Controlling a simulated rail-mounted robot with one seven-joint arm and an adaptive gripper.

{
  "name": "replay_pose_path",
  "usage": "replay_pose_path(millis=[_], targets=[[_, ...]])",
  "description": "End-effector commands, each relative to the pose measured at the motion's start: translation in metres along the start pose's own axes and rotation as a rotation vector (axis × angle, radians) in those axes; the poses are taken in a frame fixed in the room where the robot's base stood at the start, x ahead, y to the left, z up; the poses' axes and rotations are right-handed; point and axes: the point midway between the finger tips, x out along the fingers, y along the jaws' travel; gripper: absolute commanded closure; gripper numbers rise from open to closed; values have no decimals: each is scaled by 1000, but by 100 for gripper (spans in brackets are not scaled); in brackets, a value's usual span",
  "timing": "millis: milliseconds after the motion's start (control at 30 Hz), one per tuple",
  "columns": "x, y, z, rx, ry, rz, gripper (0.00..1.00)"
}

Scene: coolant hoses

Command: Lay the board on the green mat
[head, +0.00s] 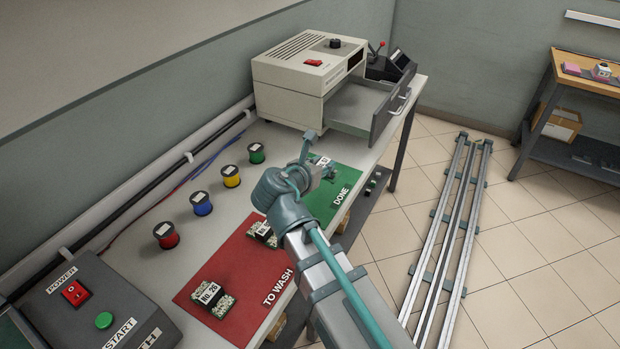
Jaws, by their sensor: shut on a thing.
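The green mat (347,180), marked DONE, lies on the bench in front of the open drawer. My gripper (322,172) is over this mat, mostly hidden by my own wrist. It is shut on a board (321,160) with a white label, of which only a small part shows. I cannot tell whether this board touches the mat. The red mat (241,262), marked TO WASH, lies nearer along the bench. It bears a board labelled NO. 20 (212,297) and a second board (262,233), partly covered by my arm.
A beige machine (308,75) with its drawer (372,108) pulled out stands behind the green mat. Several coloured spools (202,203) line the bench's wall side. A grey control box (95,305) stands at the near left. Floor rails (450,230) run right of the bench.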

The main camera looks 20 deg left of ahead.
Motion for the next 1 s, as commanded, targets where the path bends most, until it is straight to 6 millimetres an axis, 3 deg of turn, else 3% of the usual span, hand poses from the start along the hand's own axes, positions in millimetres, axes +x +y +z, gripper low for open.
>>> replay_pose_path(millis=[100,300,667,1000], targets=[[22,27,-4,-2,1,-1,100],[48,45,-31,-1,1,0,100],[65,58,-46,-1,-1,1,100],[78,59,-76,0,-1,1,100]])
